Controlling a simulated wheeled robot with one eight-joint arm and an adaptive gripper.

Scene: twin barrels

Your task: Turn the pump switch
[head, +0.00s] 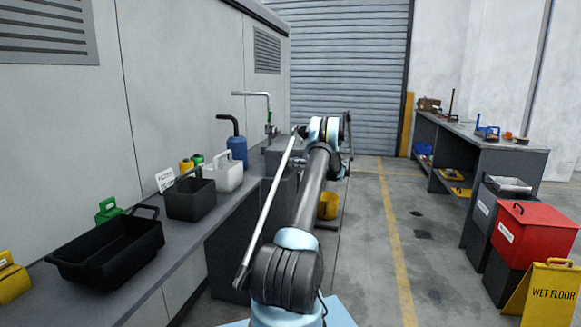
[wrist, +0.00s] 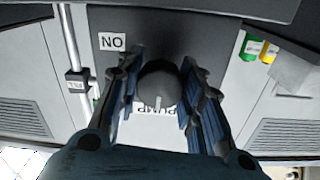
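The pump switch is a round dark grey knob (wrist: 158,82) with a small pale mark on its lower edge, seen in the wrist view. A white label reading PUMP (wrist: 155,113) upside down lies just below it, partly covered. A white ON label (wrist: 112,42), also upside down, is up and left of the knob. My gripper (wrist: 160,75) is open, with one blue-black finger on each side of the knob. The fingers are close to the knob's sides; I cannot tell whether they touch it. In the head view my arm hides the gripper and the switch.
A pipe with a grey tagged fitting (wrist: 76,82) runs left of the knob. In the head view, a counter (head: 92,296) at left holds a black tray (head: 108,252), caddies and a blue jug (head: 237,148).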

